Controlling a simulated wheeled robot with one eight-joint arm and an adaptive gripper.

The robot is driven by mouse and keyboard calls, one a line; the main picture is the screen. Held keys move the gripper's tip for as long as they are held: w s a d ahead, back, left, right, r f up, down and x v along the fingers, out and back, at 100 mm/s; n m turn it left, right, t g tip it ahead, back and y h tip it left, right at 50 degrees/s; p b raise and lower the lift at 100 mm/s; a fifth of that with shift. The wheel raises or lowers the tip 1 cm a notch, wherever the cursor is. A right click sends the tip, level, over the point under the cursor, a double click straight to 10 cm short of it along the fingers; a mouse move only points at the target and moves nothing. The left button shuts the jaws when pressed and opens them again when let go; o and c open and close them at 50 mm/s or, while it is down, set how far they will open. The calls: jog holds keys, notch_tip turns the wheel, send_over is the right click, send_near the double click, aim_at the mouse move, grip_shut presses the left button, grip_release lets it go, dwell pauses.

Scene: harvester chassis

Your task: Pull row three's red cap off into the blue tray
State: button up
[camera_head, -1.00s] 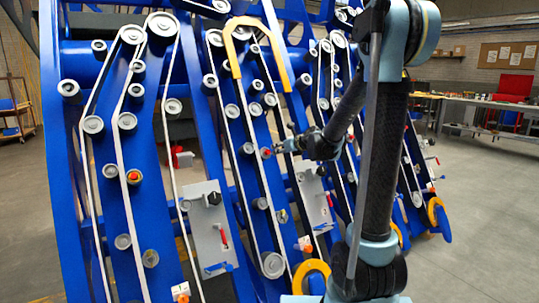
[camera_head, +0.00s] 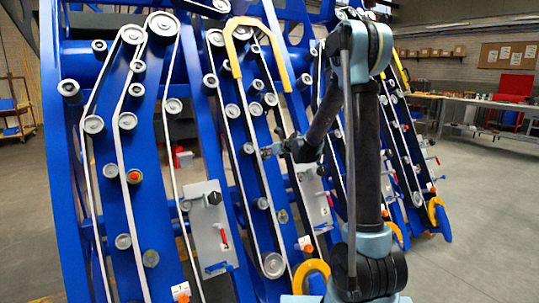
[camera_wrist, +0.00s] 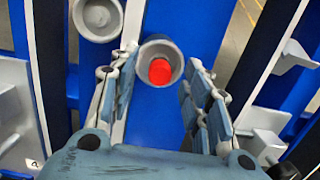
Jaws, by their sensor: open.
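A red cap (camera_wrist: 160,71) sits inside a round grey cup-shaped fitting (camera_wrist: 174,51) on a blue beam in the wrist view. My gripper (camera_wrist: 157,82) is open, with one finger on each side of this fitting. I cannot tell whether the fingers touch it. In the head view my gripper (camera_head: 268,151) is at the middle row's beam and largely covers this cap. Another red cap (camera_head: 134,176) shows on the beam further left. I cannot make out the blue tray for certain.
White belts (camera_head: 245,160) and several grey rollers (camera_head: 273,264) surround the spot. A grey roller (camera_wrist: 97,15) is close to the left finger. A yellow curved bar (camera_head: 236,50) arches above. Grey plates with levers (camera_head: 213,230) flank the beams. Open floor lies to the right.

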jog(key=shift+w+a, duration=0.1)
jog(key=shift+w, duration=0.05)
grip_shut()
dwell(0.4)
jog(key=shift+v, duration=1.75)
jog(key=shift+w+r, duration=0.1)
jog(key=shift+r, duration=0.05)
